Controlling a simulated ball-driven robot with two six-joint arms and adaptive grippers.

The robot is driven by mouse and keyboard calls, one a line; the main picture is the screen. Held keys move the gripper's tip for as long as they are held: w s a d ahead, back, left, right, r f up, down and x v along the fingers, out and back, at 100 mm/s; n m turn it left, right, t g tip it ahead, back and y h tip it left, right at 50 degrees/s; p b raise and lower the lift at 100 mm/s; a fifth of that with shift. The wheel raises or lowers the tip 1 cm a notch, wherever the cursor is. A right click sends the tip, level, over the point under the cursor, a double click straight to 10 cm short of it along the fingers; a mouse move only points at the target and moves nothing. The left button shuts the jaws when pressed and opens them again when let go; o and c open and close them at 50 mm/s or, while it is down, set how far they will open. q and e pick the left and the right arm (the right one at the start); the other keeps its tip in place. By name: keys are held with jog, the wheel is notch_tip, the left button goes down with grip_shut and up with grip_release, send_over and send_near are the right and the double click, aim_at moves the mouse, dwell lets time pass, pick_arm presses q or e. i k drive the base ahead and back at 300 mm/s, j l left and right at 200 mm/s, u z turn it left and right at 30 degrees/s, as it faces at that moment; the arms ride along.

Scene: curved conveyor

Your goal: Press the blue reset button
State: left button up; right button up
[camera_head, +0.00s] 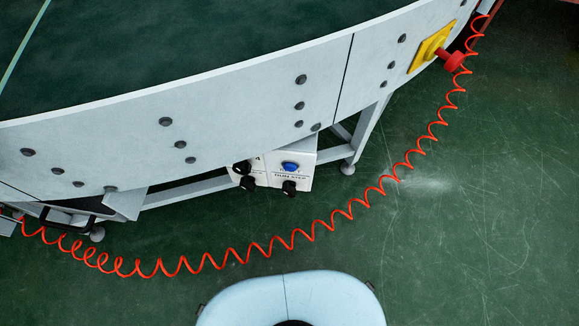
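The blue reset button (290,166) is on a white control box (303,179) under the curved conveyor's side panel. The button shows as a small blue oval near the top of the box. Black knobs sit around it, one just below and others to its left. Neither of my grippers is in view, and nothing covers the button. Small lettering on the box is too small to read surely.
The conveyor's grey side wall (230,95) curves above the box. A coiled orange cable (292,238) hangs in front of and below it. A red emergency knob (453,61) on a yellow plate (430,46) is at upper right. Green floor (470,220) is open at right.

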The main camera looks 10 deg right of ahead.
aim_at(287, 166)
jog(key=k+j, duration=0.15)
jog(key=j, duration=0.2)
jog(key=k+j, duration=0.15)
jog(key=j, duration=0.2)
jog(key=k+j, duration=0.15)
jog(key=j, duration=0.2)
jog(key=k+j, duration=0.15)
jog(key=j, duration=0.2)
jog(key=k+j, duration=0.15)
jog(key=j, duration=0.15)
